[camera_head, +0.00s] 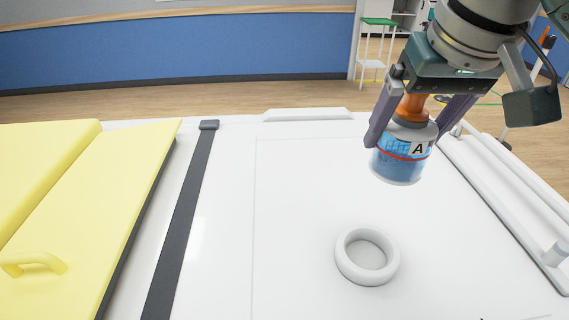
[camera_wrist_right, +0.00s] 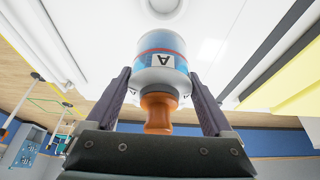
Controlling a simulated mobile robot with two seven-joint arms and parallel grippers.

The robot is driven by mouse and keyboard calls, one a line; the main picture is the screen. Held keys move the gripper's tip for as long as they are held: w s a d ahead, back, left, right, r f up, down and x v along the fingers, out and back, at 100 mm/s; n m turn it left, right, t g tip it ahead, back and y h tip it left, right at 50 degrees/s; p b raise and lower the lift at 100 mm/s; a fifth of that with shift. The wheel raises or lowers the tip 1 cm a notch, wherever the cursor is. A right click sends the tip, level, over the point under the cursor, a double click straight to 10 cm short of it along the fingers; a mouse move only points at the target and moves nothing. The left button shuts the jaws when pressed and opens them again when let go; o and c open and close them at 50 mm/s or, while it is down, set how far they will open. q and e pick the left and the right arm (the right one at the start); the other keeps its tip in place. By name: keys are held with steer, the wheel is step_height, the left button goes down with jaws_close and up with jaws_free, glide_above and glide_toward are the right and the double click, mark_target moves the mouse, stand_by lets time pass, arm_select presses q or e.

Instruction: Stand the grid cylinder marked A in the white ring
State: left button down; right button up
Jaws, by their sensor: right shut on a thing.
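The cylinder marked A (camera_head: 401,155) is blue and clear with a grid, a red band and an orange knob on top. My right gripper (camera_head: 411,113) is shut on its orange knob and holds it upright in the air, above and behind the white ring in the head view. The cylinder also shows in the right wrist view (camera_wrist_right: 160,66), between the two fingers of the right gripper (camera_wrist_right: 160,100). The white ring (camera_head: 346,264) lies flat and empty on the white table. In the wrist view the ring (camera_wrist_right: 163,14) is partly cut off at the top edge. My left gripper is not in view.
Yellow pads (camera_head: 125,210) with a handle (camera_head: 35,262) lie at the left. A black strap (camera_head: 185,230) runs along the white table (camera_head: 300,200). White rails (camera_head: 515,200) line the right edge. The surface around the ring is clear.

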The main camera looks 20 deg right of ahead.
steer(key=shift+a+f+b, duration=0.1)
steer(key=shift+f+b, duration=1.75)
steer(key=shift+f, duration=8.1)
